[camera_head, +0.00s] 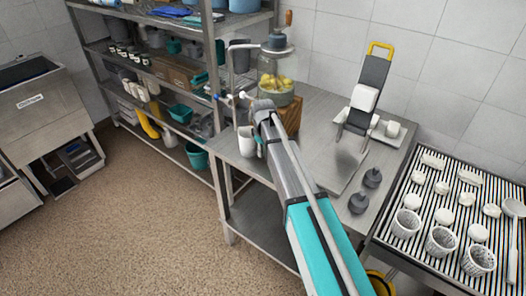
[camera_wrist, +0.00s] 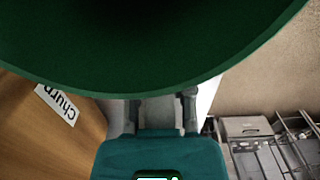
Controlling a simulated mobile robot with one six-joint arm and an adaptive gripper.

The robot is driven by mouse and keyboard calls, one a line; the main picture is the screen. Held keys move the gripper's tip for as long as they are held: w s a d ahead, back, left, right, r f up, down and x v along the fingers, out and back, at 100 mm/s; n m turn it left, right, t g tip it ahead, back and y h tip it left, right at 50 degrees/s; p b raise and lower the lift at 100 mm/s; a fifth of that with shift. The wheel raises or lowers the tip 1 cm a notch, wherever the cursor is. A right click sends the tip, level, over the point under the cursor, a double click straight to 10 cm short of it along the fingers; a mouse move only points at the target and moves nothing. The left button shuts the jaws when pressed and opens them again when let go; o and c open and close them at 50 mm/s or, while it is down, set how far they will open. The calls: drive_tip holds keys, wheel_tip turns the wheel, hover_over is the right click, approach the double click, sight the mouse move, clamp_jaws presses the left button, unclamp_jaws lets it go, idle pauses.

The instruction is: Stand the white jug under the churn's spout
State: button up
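The white jug (camera_head: 247,141) stands upright near the table's left edge, beside the front end of my arm, which partly hides it. The churn (camera_head: 277,70) has a clear jar with yellow pieces inside and a grey top with a crank. It sits on a wooden block (camera_head: 288,117), whose "Churn" label (camera_wrist: 57,104) shows in the wrist view. My gripper (camera_wrist: 162,108) is low beside the block; its grey fingers show partly. A large dark green round shape (camera_wrist: 150,75) covers the top of the wrist view. I cannot tell whether the fingers grip the jug; the spout is unclear.
A metal shelf rack (camera_head: 160,70) stands at the left. A dark sloped stand with a yellow handle (camera_head: 376,80) is behind my arm. Dark grey weights (camera_head: 359,203) sit to the right. A striped rack (camera_head: 410,250) holds white baskets. The metal table (camera_head: 318,150) has free room between.

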drive_tip(key=o, duration=0.3)
drive_tip(key=shift+r, duration=0.2)
wheel_tip(320, 180, up, 12)
drive_tip(key=p, duration=1.2)
idle(0.9)
drive_tip(key=s+d+m, duration=0.5)
drive_tip(key=s+d, duration=0.3)
drive_tip(key=s, duration=0.4)
drive_tip(key=s+d+m, duration=0.5)
drive_tip(key=s+d, duration=0.2)
drive_tip(key=s, duration=0.5)
drive_tip(key=shift+s+d, duration=0.25)
drive_tip(key=shift+d, duration=0.15)
